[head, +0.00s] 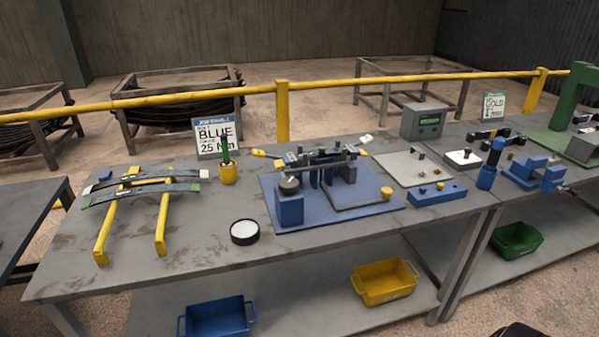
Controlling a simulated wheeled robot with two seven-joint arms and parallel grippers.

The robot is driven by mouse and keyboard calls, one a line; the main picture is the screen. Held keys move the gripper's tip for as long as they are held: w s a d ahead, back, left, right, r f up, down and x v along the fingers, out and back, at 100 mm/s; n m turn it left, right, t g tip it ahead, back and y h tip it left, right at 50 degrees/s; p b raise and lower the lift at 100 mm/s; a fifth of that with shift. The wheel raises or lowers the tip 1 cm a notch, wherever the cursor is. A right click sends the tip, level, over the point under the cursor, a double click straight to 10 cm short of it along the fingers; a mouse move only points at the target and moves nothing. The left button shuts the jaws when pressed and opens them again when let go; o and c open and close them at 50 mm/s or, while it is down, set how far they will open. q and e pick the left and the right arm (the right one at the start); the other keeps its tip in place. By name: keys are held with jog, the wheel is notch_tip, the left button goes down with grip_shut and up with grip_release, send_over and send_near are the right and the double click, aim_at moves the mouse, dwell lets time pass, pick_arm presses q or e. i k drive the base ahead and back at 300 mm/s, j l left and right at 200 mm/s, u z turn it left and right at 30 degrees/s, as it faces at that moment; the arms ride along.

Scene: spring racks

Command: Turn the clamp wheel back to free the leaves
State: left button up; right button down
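A blue clamp fixture (268,208) stands on the middle of the grey bench. At its front left, a dark round wheel (289,184) sits on top of a blue block (290,209). Behind the wheel, dark flat leaves (325,163) lie across the fixture between dark uprights. I cannot tell how tightly they are held. More curved leaves (140,190) rest across two yellow stands (161,225) on the left.
A dark ring-shaped pot with a white top (244,232) stands in front of the fixture. A yellow cup (228,173) and a "BLUE 25 Nm" sign (217,138) stand behind. A blue block tray (437,194) lies right. A yellow rail (330,86) runs behind the bench.

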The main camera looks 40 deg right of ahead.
aim_at(287, 185)
jog(key=z, duration=1.05)
jog(key=j+u, duration=0.2)
jog(key=i+l, duration=0.05)
jog(key=l, duration=0.1)
